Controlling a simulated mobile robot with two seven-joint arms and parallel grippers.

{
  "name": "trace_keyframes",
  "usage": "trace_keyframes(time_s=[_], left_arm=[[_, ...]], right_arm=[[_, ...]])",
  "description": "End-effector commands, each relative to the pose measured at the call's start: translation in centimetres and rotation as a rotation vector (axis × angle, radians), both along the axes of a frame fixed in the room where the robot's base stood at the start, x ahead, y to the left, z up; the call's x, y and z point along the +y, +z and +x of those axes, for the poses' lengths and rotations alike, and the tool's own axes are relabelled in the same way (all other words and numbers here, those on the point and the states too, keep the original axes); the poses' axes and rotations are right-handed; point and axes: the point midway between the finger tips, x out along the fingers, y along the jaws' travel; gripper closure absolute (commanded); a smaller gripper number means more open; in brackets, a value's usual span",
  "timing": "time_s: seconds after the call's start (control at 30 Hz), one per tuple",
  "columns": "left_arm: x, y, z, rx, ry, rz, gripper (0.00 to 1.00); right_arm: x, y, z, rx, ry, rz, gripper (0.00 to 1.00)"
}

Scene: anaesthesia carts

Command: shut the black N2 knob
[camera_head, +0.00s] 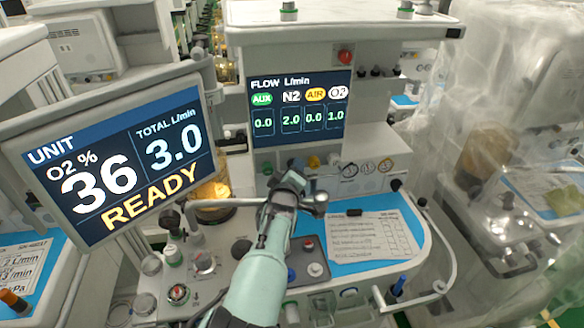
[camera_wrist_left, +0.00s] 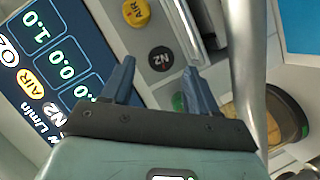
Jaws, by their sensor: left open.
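In the head view my left gripper (camera_head: 292,186) is in front of the panel below the flow display (camera_head: 298,108) and largely covers the knob. The display reads N2 2.0, AUX 0.0, AIR 0.0 and O2 1.0. My right gripper is not in view.
A metal bar (camera_wrist_left: 250,70) runs close by. A monitor (camera_head: 112,165) stands left, and a blue worktop with a paper sheet (camera_head: 372,238) lies right.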

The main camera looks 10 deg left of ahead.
Motion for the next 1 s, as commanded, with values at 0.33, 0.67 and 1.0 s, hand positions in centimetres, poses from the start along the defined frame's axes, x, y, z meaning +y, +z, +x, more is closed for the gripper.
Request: trace_keyframes(time_s=[0.33,0.67,1.0], left_arm=[[0.3,-0.8,3.1,0.001,0.001,0.000,0.41],[0.3,-0.8,3.2,0.001,0.000,-0.001,0.54],[0.3,-0.8,3.2,0.003,0.000,0.005,0.97]], right_arm=[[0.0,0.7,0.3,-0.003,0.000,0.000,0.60],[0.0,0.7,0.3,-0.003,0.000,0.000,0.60],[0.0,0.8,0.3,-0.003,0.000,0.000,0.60]])
